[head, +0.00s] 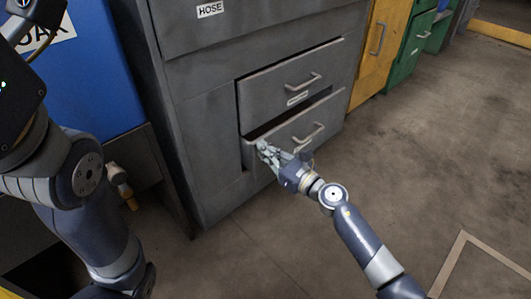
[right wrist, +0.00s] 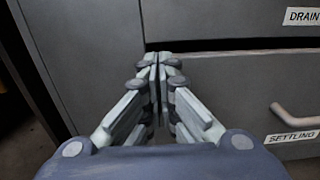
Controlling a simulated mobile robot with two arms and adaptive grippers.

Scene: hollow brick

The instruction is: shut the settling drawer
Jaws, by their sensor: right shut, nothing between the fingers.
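The settling drawer (head: 318,127) is the lower grey drawer in the cabinet and stands partly open, with a dark gap above its front. In the right wrist view its front (right wrist: 240,85) carries a SETTLING label (right wrist: 292,137) and a bar handle (right wrist: 294,118). My right gripper (head: 263,148) is shut and empty at the left part of the drawer front. In the right wrist view the closed fingertips (right wrist: 158,60) overlap the drawer front's upper left area; I cannot tell whether they touch it. My left gripper is not in view; part of my left arm shows at the left.
The drawer above (head: 290,85) is closed; its label reads DRAIN (right wrist: 303,16) in the right wrist view. A HOSE label (head: 210,9) is higher up. A blue unit (head: 95,80) stands left, yellow (head: 376,45) and green (head: 409,50) cabinets right. The floor (head: 440,140) at right is clear.

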